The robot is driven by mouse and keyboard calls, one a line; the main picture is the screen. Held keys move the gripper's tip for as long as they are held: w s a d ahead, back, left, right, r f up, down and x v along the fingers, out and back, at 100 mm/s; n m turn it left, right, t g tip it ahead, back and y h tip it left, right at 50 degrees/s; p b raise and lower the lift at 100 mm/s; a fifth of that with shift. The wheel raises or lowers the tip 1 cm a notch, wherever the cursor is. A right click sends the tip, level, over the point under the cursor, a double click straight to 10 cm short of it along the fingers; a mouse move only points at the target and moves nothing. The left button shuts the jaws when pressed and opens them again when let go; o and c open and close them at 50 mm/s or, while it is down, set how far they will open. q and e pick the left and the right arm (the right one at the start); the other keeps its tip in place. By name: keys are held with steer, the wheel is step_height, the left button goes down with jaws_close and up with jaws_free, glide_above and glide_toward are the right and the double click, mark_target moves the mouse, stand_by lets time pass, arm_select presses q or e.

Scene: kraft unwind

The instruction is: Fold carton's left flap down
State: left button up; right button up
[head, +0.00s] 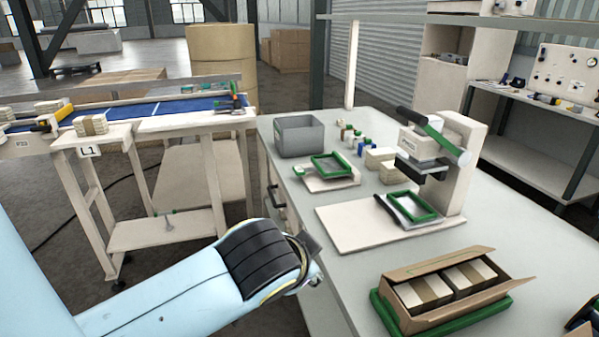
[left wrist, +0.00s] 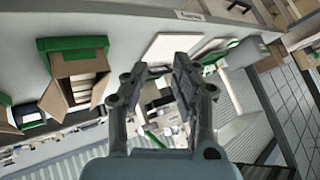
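An open brown carton (head: 462,308) sits in a green-edged tray (head: 376,300) at the front right of the bench. Two banded, pale stacks (head: 424,291) lie side by side in it. Its long far flap (head: 425,264) and its near flap stand up and outward; the left end's exact fold is hard to tell. In the left wrist view the carton (left wrist: 82,68) is at upper left with flaps spread. My left gripper (left wrist: 160,70) is open and empty, apart from the carton; in the head view it is mostly hidden behind my wrist, left of the carton.
A pale board (head: 350,232) with a press (head: 455,150) stands behind the carton. A grey bin (head: 299,136) and a green frame (head: 330,166) are farther back. A blue conveyor (head: 170,105) is at left. Bare bench lies left of the carton.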

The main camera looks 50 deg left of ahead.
arm_select(q)
steer(key=shift+s+d+f+g+h, duration=0.2)
steer(key=shift+s+d+f+g, duration=0.1)
steer(key=shift+s, duration=0.2)
steer(key=shift+s+d+f+g+h, duration=0.2)
steer(key=shift+s+d+g, duration=0.1)
steer(key=shift+s, duration=0.15)
